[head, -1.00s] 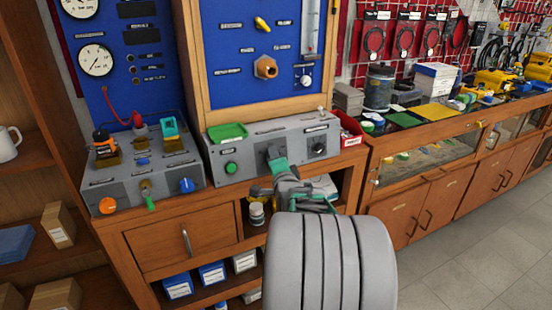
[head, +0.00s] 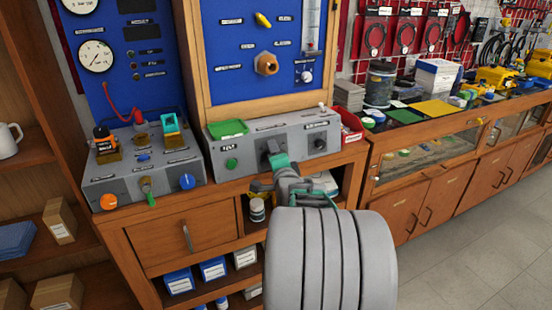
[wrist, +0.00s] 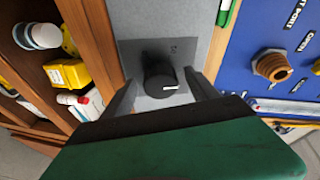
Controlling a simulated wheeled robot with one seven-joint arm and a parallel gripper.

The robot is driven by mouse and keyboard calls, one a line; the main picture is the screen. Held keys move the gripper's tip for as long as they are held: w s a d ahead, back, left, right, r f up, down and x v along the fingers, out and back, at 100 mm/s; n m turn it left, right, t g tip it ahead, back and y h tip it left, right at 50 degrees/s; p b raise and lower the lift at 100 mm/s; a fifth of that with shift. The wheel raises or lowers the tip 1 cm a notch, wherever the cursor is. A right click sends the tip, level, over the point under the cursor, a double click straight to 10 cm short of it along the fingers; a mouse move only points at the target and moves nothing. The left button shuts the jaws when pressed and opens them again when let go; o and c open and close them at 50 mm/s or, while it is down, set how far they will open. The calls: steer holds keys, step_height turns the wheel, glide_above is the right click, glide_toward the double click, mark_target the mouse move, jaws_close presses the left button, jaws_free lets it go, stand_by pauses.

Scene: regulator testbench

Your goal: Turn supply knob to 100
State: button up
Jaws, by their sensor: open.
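A black round knob (wrist: 160,82) with a white pointer mark stands on a grey panel face in the wrist view. The mark points to the right in that picture. My gripper (wrist: 160,77) is open, with one finger on each side of the knob; I cannot tell whether either touches it. In the head view my gripper (head: 273,155) is at the middle of the right grey console (head: 257,148) and hides the knob there. The scale and label around the knob are not readable.
A green button (head: 231,163) and another black knob (head: 320,145) flank my gripper on the console. A green tray (head: 229,128) lies on top. A red bin (head: 350,131) stands at the right end. Open shelves with bottles and boxes (head: 212,270) are below.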

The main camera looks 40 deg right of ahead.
steer(key=v, duration=0.7)
steer(key=shift+s+a, duration=0.2)
steer(key=shift+s, duration=0.15)
steer(key=shift+a, duration=0.1)
steer(key=w+a+r+n+g+y+p, duration=0.1)
steer(key=a+n+g+y+p, duration=0.55)
steer(key=a+n, duration=1)
steer(key=s+a+n+g+y+p, duration=0.2)
steer(key=s+a+n+g+p, duration=0.2)
steer(key=s+a, duration=0.7)
steer(key=a+r+n+p, duration=0.1)
steer(key=a+p, duration=0.1)
steer(key=a, duration=0.1)
steer(key=shift+s+a+p, duration=0.3)
steer(key=shift+a, duration=0.05)
